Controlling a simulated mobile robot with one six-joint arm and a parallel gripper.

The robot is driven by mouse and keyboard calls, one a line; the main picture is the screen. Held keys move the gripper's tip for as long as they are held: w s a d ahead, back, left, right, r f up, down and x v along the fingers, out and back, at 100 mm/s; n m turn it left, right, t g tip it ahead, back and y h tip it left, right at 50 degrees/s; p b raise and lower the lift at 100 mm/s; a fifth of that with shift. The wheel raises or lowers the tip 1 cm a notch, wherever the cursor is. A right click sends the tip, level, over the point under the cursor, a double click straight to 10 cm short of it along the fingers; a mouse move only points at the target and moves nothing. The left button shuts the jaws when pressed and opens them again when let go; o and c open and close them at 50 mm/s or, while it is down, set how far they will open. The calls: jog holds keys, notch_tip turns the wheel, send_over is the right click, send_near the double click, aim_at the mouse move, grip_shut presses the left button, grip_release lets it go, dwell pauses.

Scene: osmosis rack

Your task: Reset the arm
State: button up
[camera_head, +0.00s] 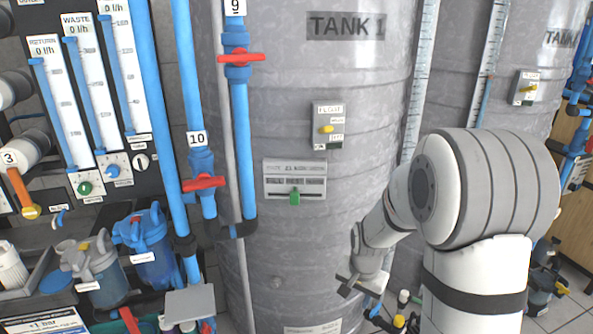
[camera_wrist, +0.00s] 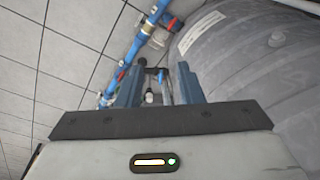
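My arm (camera_head: 490,185) comes in at the right of the head view, bent in front of the grey tank marked TANK 1 (camera_head: 300,90). My gripper (camera_head: 358,288) points down beside the lower part of that tank. In the wrist view my gripper (camera_wrist: 158,75) has its two fingers apart, with nothing held between them. Blue pipe and fittings (camera_wrist: 125,65) show beyond the fingers, and the tank's curved grey wall (camera_wrist: 260,50) is close on the right.
Blue vertical pipes with red valve handles (camera_head: 242,58) stand left of the tank. A flow meter panel (camera_head: 90,90) and blue filter housings (camera_head: 148,245) are farther left. A second tank (camera_head: 460,80) stands behind my arm. Tiled floor (camera_wrist: 60,60) shows in the wrist view.

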jog(key=s+r+n+p, duration=0.2)
jog(key=s+r+p, duration=0.2)
jog(key=r, duration=0.5)
jog(key=s+r+n+p, duration=0.2)
jog(key=s+r+p, duration=0.2)
jog(key=s+r, duration=0.5)
jog(key=s+r+n+t+p, duration=0.1)
jog(key=s+r+p, duration=0.3)
jog(key=r, duration=0.6)
jog(key=shift+s+r+n, duration=0.25)
jog(key=shift+s+n, duration=0.55)
jog(key=shift+s, duration=0.4)
